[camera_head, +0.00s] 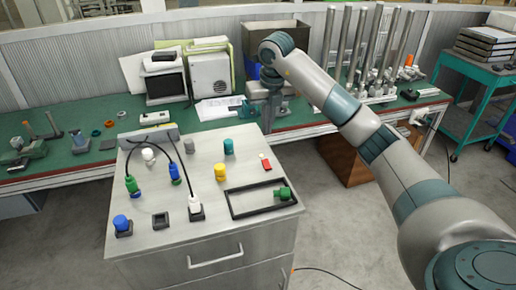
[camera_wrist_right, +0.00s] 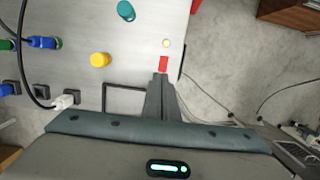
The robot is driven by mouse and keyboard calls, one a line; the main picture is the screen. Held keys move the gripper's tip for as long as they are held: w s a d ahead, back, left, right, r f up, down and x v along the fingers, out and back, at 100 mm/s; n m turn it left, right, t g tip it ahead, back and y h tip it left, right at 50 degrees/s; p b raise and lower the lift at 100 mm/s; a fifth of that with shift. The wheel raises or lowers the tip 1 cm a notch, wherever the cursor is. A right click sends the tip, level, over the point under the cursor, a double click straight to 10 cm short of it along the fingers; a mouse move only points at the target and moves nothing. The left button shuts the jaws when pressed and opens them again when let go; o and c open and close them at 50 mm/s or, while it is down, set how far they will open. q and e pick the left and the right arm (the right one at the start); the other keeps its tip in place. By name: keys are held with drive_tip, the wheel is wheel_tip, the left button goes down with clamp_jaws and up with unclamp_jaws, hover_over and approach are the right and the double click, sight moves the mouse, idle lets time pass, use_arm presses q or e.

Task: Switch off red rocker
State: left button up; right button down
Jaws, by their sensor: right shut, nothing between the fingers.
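The red rocker (camera_head: 267,165) is a small red block on the top right part of the grey cabinet top. In the right wrist view the red rocker (camera_wrist_right: 163,63) lies just beyond my fingertips. My right gripper (camera_head: 267,129) points down above the rocker, and its fingers are shut and empty. In the wrist view the right gripper (camera_wrist_right: 160,77) has its tips right beside the rocker's near end; I cannot tell whether they touch. A small pale round lamp (camera_wrist_right: 166,43) is beside the rocker and looks lit. My left gripper is not in view.
The cabinet top (camera_head: 150,190) also holds a yellow knob (camera_head: 220,172), a teal knob (camera_head: 228,146), blue and green plugs with black cables, and a black frame (camera_head: 240,212) with a green piece. A green workbench (camera_head: 95,130) stands behind. Free floor lies right of the cabinet.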

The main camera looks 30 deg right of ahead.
drive_tip(key=p, duration=0.6)
approach(265, 161)
drive_tip(key=f, duration=0.5)
drive_tip(key=shift+w+f, duration=0.2)
drive_tip(key=shift+w, duration=0.2)
drive_tip(key=shift+w+f, duration=0.1)
drive_tip(key=shift+f, duration=0.35)
drive_tip(key=shift+f+b, duration=0.1)
drive_tip(key=shift+b, duration=0.2)
